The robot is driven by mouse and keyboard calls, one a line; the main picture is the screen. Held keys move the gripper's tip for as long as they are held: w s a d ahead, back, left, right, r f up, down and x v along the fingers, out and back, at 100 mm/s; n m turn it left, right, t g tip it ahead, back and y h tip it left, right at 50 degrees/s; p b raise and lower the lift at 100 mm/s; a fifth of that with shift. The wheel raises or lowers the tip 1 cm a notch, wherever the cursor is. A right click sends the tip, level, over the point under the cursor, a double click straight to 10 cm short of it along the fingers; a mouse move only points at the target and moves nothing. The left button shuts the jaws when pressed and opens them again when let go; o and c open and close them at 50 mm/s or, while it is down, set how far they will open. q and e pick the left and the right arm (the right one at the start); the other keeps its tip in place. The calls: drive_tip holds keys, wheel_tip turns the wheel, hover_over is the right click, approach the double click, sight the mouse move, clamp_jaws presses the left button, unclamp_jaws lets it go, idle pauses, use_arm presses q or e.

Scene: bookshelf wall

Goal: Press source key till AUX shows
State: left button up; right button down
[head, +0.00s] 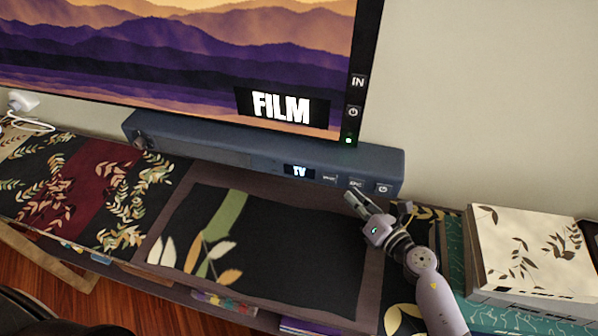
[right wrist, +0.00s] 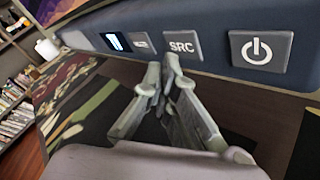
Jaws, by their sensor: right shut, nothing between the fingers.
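The blue-grey soundbar (head: 215,142) stands under the television. Its small display (head: 299,171) reads TV. To the right of the display on its front are a small key, the SRC source key (head: 356,183) and a power key (head: 383,188). In the right wrist view the SRC key (right wrist: 182,47) and power key (right wrist: 261,51) are large and clear; the display (right wrist: 118,42) is at a slant. My right gripper (head: 350,197) is shut and empty, its fingertips (right wrist: 163,66) just below the SRC key; I cannot tell whether they touch the soundbar. My left gripper is not in view.
The television (head: 185,50) shows mountains and a FILM label, with IN and power keys on its right edge. A dark leaf-patterned mat (head: 290,250) lies before the soundbar. A white leaf-patterned box (head: 530,245) stands at right, beside my right arm.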

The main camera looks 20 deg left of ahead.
drive_tip(key=shift+w, duration=0.1)
idle(0.3)
drive_tip(key=shift+w, duration=0.35)
drive_tip(key=shift+w, duration=0.25)
idle(0.4)
drive_tip(key=shift+s, duration=0.7)
drive_tip(key=s+p, duration=0.1)
drive_tip(key=s, duration=0.5)
idle(0.3)
idle(1.0)
